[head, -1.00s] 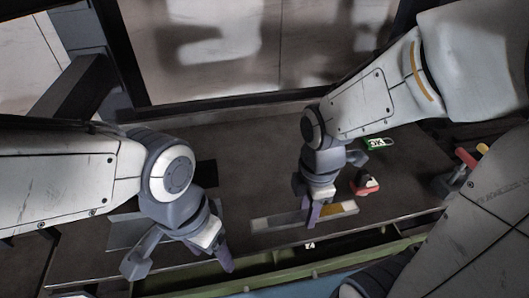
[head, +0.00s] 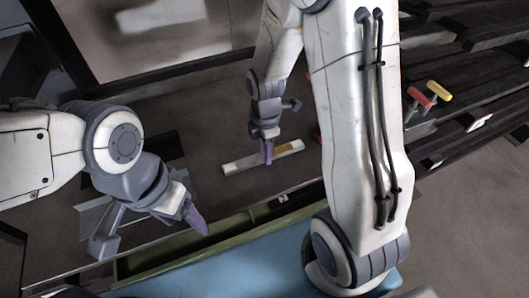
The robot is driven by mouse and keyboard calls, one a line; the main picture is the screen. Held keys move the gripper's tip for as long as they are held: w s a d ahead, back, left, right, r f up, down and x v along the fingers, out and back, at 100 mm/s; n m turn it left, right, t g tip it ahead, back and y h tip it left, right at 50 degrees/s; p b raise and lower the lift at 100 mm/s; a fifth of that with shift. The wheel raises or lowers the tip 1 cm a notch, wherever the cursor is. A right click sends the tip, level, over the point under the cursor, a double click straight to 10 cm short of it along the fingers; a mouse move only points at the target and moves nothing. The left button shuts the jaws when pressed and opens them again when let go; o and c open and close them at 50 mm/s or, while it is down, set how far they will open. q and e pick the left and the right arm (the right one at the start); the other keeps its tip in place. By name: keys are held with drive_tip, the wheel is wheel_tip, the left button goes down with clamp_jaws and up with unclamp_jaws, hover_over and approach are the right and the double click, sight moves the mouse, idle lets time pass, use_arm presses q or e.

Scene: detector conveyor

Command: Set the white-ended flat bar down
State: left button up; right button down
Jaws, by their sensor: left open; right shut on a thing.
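My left gripper (head: 150,226) is open and empty at the lower left, well apart from the bar.
A green rail (head: 225,232) runs along the table's front, with a blue surface (head: 225,270) below. A red object (head: 317,134) is mostly hidden behind my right arm. Red (head: 419,97) and yellow-handled (head: 438,92) tools stand at the right. Dark table is clear behind the bar.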

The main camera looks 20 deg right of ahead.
drive_tip(key=shift+f, duration=0.5)
drive_tip(key=shift+f, duration=0.2)
drive_tip(key=c, duration=0.5)
unclamp_jaws()
wheel_tip(320, 180, up, 12)
drive_tip(key=s+a+r+m, duration=0.1)
drive_tip(key=s+a+m, duration=0.2)
drive_tip(key=s, duration=0.3)
drive_tip(key=s+a+r+m, duration=0.1)
drive_tip(key=s+a+m, duration=0.3)
drive_tip(key=s+a, duration=0.1)
drive_tip(key=s+a+r+m+y+p, duration=0.1)
drive_tip(key=s+a+m, duration=0.3)
drive_tip(key=s, duration=0.3)
drive_tip(key=shift+s+a+r, duration=0.1)
drive_tip(key=shift+a+r, duration=0.2)
drive_tip(key=shift+a, duration=0.1)
